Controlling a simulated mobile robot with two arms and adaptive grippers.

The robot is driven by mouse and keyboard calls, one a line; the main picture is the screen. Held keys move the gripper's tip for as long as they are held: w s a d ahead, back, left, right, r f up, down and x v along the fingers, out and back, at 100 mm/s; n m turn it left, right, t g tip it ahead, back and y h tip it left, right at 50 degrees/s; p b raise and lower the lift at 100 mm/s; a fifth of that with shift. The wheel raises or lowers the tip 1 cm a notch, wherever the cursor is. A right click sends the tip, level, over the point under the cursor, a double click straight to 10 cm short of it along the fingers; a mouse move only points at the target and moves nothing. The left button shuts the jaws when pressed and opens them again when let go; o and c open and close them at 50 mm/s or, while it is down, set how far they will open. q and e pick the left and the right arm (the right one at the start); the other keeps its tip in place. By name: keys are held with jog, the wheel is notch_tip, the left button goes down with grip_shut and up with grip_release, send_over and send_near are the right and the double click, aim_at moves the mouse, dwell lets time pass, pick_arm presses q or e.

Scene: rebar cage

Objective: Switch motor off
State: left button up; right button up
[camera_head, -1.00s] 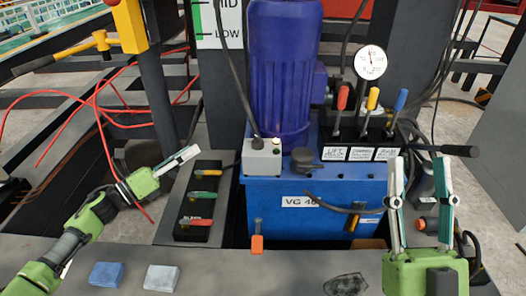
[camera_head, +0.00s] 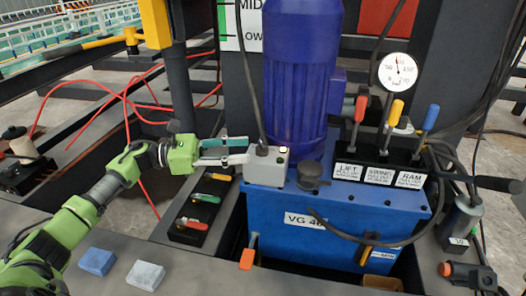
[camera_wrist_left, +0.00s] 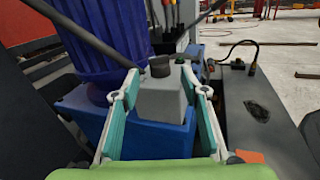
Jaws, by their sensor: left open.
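The motor (camera_head: 300,75) is a ribbed purple-blue cylinder standing upright on a blue power unit (camera_head: 285,215) marked VG. A small grey switch box (camera_head: 268,172) with a black knob or cable entry and a pale button on top stands at the motor's foot. My left gripper (camera_head: 240,151) is open and reaches in from the left, its fingertips at the box's left side. In the left wrist view, my left gripper (camera_wrist_left: 160,92) has its fingers on either side of the grey box (camera_wrist_left: 162,100); I cannot tell whether they touch it. My right gripper is not in view.
Levers with red, yellow and blue handles (camera_head: 397,109) stand right of the motor below a round gauge (camera_head: 397,72). A black block with coloured valve handles (camera_head: 197,218) lies below my left gripper. Blue (camera_head: 97,261) and grey (camera_head: 146,275) blocks lie at front left.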

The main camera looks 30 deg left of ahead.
aim_at(262, 148)
pick_arm(q)
jog(key=x, duration=0.6)
jog(key=shift+w+d+b, duration=0.1)
jog(key=shift+d+b, duration=0.05)
jog(key=shift+b, duration=0.25)
jog(key=shift+c, duration=0.4)
jog(key=c, duration=1)
